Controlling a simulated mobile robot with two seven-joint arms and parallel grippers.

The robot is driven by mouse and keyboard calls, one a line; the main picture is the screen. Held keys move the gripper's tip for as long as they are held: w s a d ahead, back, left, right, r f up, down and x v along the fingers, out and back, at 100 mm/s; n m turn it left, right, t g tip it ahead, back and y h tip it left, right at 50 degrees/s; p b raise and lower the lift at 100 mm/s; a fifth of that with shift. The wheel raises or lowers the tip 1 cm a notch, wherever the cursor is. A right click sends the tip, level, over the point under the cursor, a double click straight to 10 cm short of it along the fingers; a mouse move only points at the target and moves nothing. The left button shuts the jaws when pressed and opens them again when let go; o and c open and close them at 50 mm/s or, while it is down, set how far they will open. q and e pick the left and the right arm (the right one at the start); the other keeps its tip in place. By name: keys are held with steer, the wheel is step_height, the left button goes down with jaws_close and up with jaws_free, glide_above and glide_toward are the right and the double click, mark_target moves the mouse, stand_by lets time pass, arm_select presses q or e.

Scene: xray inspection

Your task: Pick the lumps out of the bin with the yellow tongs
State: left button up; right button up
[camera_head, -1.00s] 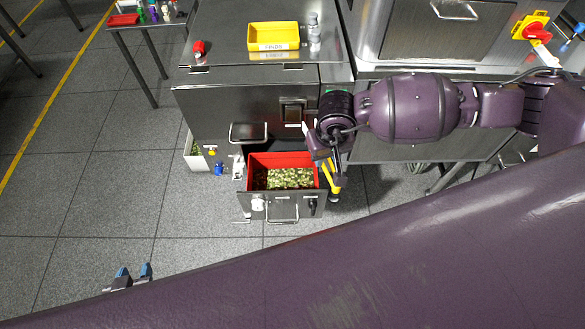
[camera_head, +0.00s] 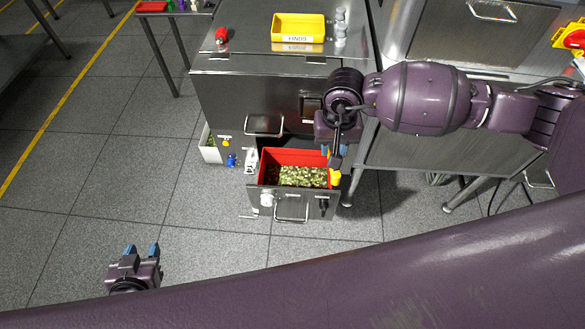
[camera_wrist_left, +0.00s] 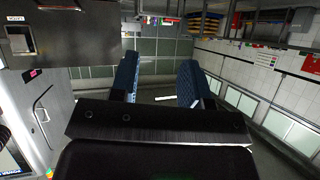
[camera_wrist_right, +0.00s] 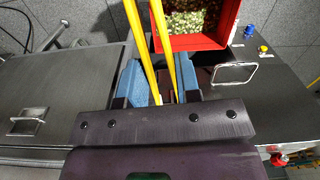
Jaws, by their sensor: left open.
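The red bin (camera_head: 288,157) sits in a pulled-out metal drawer, filled with green-brown pieces (camera_head: 300,176); I cannot pick out separate lumps. The bin also shows at the top of the right wrist view (camera_wrist_right: 190,42). My right gripper (camera_head: 331,152) is at the bin's right edge. In the right wrist view its blue fingers are closed around the yellow tongs (camera_wrist_right: 134,22), whose two arms are spread and reach toward the bin's side. The tongs' tips are out of that frame. My left gripper (camera_head: 142,248) is open and empty over the floor at lower left.
A yellow tray (camera_head: 299,24), small grey bottles (camera_head: 340,28) and a red item (camera_head: 221,35) are on the metal cabinet top. A white container (camera_head: 210,146) and a blue item (camera_head: 231,160) are left of the drawer.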

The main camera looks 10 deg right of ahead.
arm_select(q)
step_height(320, 180, down, 21)
steer(key=s+d+m+g+b, duration=0.1)
steer(key=g+b, duration=0.1)
steer(key=b, duration=1.9)
steer(key=shift+s+d+m+h, duration=0.15)
steer(key=shift+s+m+h, duration=0.15)
steer(key=shift+h, duration=0.1)
arm_select(e)
steer(key=w+a+f+m+y, duration=0.2)
steer(key=w+f+m, duration=0.1)
steer(key=f, duration=0.4)
steer(key=w+a+f+m+y, duration=0.2)
steer(key=w+a+f+m, duration=0.1)
steer(key=f+m, duration=0.3)
steer(key=w+a+f+m+y, duration=0.2)
steer(key=w+f+m+y, duration=0.1)
steer(key=f, duration=0.4)
steer(key=shift+w+a+f+m+g, duration=0.3)
steer(key=shift+w+m, duration=0.1)
steer(key=shift+m, duration=0.5)
arm_select(q)
steer(key=shift+r, duration=0.15)
steer(key=shift+w+d+f+t+b, duration=0.1)
steer(key=shift+w+f+t+b, duration=0.35)
steer(key=shift+b, duration=2.4)
arm_select(e)
step_height(320, 180, down, 10)
